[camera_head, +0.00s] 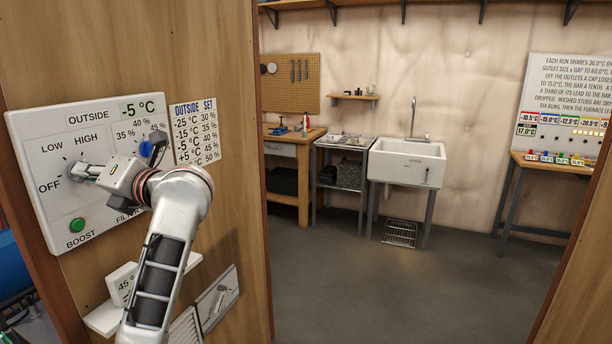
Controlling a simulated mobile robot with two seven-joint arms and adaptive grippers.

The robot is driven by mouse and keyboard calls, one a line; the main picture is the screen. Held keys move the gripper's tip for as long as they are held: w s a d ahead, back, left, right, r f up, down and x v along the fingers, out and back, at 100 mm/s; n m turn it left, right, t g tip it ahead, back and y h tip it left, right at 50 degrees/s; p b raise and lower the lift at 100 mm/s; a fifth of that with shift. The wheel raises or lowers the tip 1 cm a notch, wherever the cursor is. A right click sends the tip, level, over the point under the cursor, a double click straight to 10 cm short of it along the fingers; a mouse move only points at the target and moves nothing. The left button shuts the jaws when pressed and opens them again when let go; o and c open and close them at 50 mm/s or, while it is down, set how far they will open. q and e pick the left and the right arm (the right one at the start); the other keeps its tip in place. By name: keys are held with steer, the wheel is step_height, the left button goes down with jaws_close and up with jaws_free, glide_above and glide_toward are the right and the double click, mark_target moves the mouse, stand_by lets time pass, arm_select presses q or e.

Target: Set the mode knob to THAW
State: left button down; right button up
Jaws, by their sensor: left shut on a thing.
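A white control panel (60,132) is on the wooden wall at the left. Its grey knob (74,169) has the labels OFF, LOW and HIGH around it. I cannot read a THAW label; my gripper and arm cover part of the panel. My left gripper (84,172) is shut on this knob, coming from the right. The fingers hide much of the knob, so I cannot tell where it points. My right gripper is not in view.
A blue knob (146,149) by percent marks sits close to my left gripper. A green BOOST button (77,225) is below. The panel display (143,108) reads -5 °C. A chart (195,131) hangs to the right. A small shelf (104,318) juts out below.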

arm_select(q)
steer(key=shift+m, duration=0.4)
steer(key=m, duration=0.4)
steer(key=shift+m, duration=0.3)
steer(key=shift+m, duration=1.2)
steer(key=c, duration=2.5)
jaws_free()
steer(key=shift+m, duration=0.3)
steer(key=shift+c, duration=0.2)
steer(key=o, duration=0.6)
steer(key=shift+c, duration=0.2)
